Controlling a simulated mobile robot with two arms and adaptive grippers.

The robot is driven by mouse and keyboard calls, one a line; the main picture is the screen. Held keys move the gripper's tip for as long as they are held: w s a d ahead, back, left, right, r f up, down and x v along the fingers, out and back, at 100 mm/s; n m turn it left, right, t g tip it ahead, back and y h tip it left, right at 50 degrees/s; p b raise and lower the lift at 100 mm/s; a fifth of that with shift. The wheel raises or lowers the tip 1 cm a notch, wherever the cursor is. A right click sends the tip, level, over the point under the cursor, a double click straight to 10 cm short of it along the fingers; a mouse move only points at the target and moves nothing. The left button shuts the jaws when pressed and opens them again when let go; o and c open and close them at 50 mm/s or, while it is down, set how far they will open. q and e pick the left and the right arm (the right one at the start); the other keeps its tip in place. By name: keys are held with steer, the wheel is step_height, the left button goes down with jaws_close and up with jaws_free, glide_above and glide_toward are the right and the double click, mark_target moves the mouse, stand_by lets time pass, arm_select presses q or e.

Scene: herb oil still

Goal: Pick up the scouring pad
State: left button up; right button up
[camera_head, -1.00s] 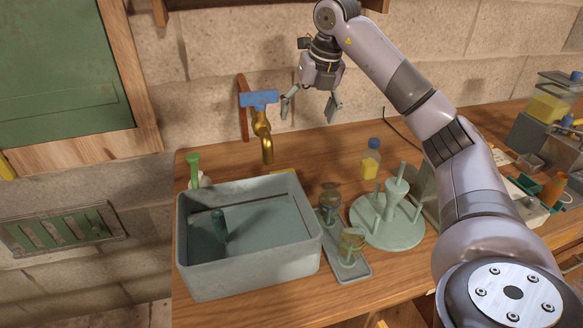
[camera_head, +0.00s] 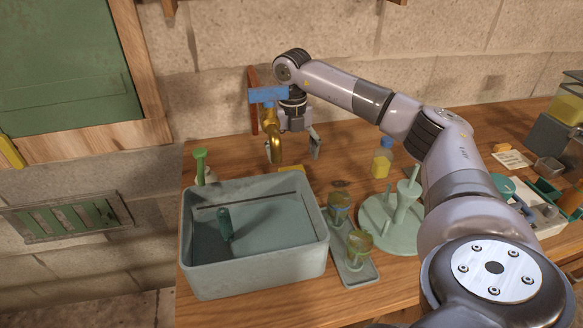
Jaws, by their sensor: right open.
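A small yellow item, likely the scouring pad (camera_head: 291,168), lies on the wooden counter behind the grey basin's back rim. Only a thin strip of it shows; the basin hides the rest. My right gripper (camera_head: 294,150) points down above it, beside the brass tap, with its jaws open and empty. One finger shows to the right; the other is mostly hidden by the tap. I cannot tell its exact height above the pad. My left gripper is not in view.
The brass tap (camera_head: 274,143) with a blue handle stands close to my gripper. The grey basin (camera_head: 257,277) holds a dark green item (camera_head: 225,224). A green-topped brush or bottle (camera_head: 201,165), a yellow bottle (camera_head: 382,160), jars on a tray (camera_head: 357,275) and a pegged rack (camera_head: 395,235) stand around.

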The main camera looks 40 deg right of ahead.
mark_target(291, 167)
steer(key=shift+w+d+f+p, duration=0.15)
steer(key=shift+w+f+p, duration=0.05)
steer(key=shift+f, duration=0.8)
steer(key=shift+w+d+f+p, duration=0.1)
steer(key=shift+w+f+p, duration=0.15)
steer(key=shift+f, duration=0.75)
steer(key=shift+w+d+f+p, duration=0.15)
steer(key=shift+w+f, duration=0.05)
steer(key=shift+f, duration=0.8)
steer(key=shift+c, duration=0.3)
steer(key=c, duration=1)
